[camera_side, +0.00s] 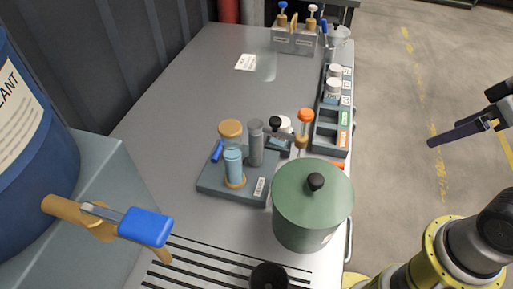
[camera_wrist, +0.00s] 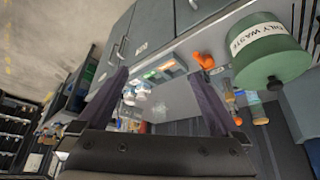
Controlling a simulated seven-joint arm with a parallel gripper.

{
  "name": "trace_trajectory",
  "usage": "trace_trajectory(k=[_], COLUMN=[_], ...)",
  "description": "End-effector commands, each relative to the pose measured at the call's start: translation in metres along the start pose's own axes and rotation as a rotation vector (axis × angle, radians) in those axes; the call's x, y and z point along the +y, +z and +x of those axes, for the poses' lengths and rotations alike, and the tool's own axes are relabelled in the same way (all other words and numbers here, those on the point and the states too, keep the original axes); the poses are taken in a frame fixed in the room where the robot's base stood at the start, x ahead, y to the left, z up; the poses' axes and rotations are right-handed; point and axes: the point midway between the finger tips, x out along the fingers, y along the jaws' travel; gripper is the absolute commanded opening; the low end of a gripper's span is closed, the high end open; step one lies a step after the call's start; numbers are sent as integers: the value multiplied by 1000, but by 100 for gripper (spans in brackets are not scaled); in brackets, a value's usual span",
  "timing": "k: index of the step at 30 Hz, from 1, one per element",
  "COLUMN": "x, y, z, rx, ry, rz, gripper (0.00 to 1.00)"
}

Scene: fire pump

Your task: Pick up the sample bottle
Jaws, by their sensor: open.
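No bottle is clearly marked as the sample bottle. A faint, clear upright container (camera_side: 266,66) stands beside a white card (camera_side: 245,62) at the back of the grey bench. White-capped small bottles (camera_side: 333,88) sit in the long rack (camera_side: 330,135) along the bench's right edge. They also show small in the wrist view (camera_wrist: 130,94). My gripper (camera_side: 432,142) is off the bench to the right, open and empty. Its spread fingers show in the wrist view (camera_wrist: 161,73).
A green oily-waste can (camera_side: 300,215) with a black knob stands at the front of the bench; it also shows in the wrist view (camera_wrist: 265,55). Orange-topped item (camera_side: 305,116) rises near the rack. A blue drum (camera_side: 35,150) and valve handle (camera_side: 145,226) stand left. The back-middle bench is mostly clear.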

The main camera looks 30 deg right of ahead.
Motion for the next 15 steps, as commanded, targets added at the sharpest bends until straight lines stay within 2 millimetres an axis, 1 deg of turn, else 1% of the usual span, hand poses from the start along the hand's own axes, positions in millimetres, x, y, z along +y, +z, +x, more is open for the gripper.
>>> trace_trajectory(k=[2, 5, 7, 8, 11, 14, 15], x=[0, 0, 0, 0, -1, -5, -7], y=[0, 4, -4, -9, -33, -62, -76], z=[0, -1, -9, -14, -29, -39, -42], rx=[-2, -19, -10, -4, -7, -31, -43], ry=[0, 2, 2, 1, 0, 2, 5], rz=[40, 167, 303, 369, 598, 814, 898], gripper=[100, 100, 100, 100, 100, 100, 100])
